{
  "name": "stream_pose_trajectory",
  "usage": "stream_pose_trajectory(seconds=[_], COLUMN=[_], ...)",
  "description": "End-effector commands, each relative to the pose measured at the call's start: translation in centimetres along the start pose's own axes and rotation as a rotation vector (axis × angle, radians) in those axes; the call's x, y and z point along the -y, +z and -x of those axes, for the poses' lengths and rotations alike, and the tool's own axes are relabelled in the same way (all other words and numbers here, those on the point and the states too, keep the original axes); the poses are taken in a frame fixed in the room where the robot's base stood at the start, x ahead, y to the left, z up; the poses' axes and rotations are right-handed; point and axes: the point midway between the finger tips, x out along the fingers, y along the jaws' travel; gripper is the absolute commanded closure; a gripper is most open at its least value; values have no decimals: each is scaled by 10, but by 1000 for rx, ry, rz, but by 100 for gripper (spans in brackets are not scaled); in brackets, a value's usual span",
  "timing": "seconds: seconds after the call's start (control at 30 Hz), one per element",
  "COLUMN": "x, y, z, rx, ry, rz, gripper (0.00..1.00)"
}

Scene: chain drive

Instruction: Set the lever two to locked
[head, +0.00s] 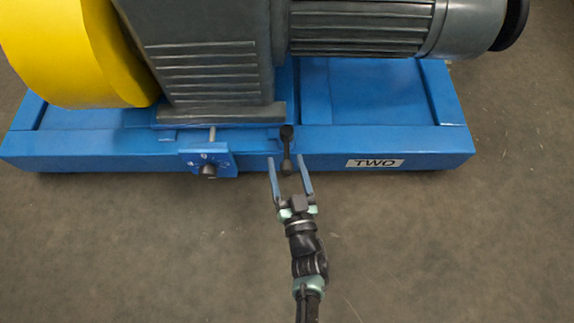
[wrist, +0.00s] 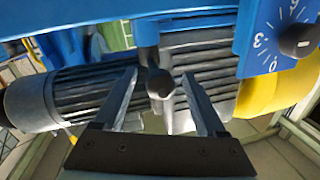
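The black lever (head: 287,146) stands on the front rail of the blue base, to the left of the label TWO (head: 375,163). Its dark knob shows in the wrist view (wrist: 160,84). My gripper (head: 288,168) is open in front of the rail. In the head view its two fingers lie on either side of the lever's lower part. In the wrist view my gripper (wrist: 165,95) has the knob between its fingers, with gaps on both sides. I cannot tell whether the fingertips reach fully past the lever. No locked marking is readable.
A blue dial plate with a dark knob (head: 209,170) sticks out just left of the lever; it shows at upper right in the wrist view (wrist: 282,38). A grey motor (head: 365,28) and a yellow guard (head: 75,50) stand on the base (head: 90,150). The floor in front is clear.

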Motion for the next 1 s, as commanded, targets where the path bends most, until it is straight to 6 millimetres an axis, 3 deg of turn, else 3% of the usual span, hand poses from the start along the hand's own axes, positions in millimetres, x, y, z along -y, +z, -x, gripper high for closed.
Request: stream_pose_trajectory(seconds=[0.03, 0.4, 1.0], x=[0, 0, 0], y=[0, 0, 1], z=[0, 1, 1], rx=[0, 0, 1], ry=[0, 0, 1], rz=[0, 0, 0], gripper=[36, 100, 100])
